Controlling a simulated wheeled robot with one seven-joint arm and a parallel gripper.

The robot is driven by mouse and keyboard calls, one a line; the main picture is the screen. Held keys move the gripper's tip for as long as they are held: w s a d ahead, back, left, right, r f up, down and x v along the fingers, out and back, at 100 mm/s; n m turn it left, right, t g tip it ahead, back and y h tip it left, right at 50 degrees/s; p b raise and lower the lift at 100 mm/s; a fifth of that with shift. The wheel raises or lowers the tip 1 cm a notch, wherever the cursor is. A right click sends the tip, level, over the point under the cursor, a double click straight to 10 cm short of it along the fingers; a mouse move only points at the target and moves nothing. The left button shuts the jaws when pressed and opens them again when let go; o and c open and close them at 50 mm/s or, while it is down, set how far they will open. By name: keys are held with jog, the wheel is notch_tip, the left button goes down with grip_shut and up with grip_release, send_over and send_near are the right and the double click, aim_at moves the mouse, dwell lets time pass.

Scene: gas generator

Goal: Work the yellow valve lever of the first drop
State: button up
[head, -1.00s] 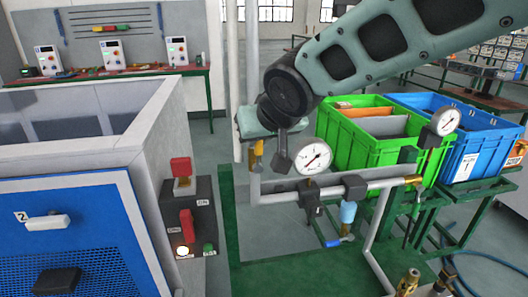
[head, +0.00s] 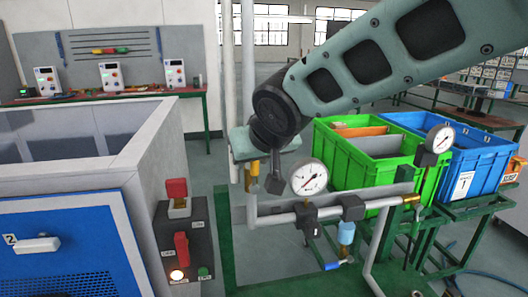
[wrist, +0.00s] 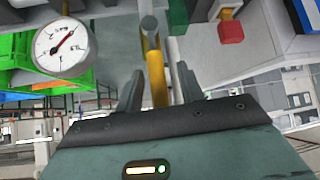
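The yellow valve lever (wrist: 157,80) stands upright between my gripper's two fingers in the wrist view, below a grey pipe end. My gripper (wrist: 158,92) is open around it, with a visible gap on each side. In the head view a yellow piece (head: 254,169) shows beside my gripper (head: 264,182), at the left end of the pipework; my wrist hides part of this spot. A round white gauge (head: 309,177) sits just right of it and also shows in the wrist view (wrist: 62,47).
A grey pipe (head: 285,217) runs right from the valve, with a blue-handled valve (head: 333,266) below. A switch box (head: 184,240) and a blue-fronted cabinet (head: 70,240) stand left. A green crate (head: 345,172) and a blue crate (head: 480,167) stand behind right.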

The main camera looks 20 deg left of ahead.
jog(key=b+v, duration=0.2)
jog(key=v, duration=1.5)
jog(key=shift+b, duration=0.4)
jog(key=shift+s+r, duration=0.1)
jog(key=shift+s, duration=0.05)
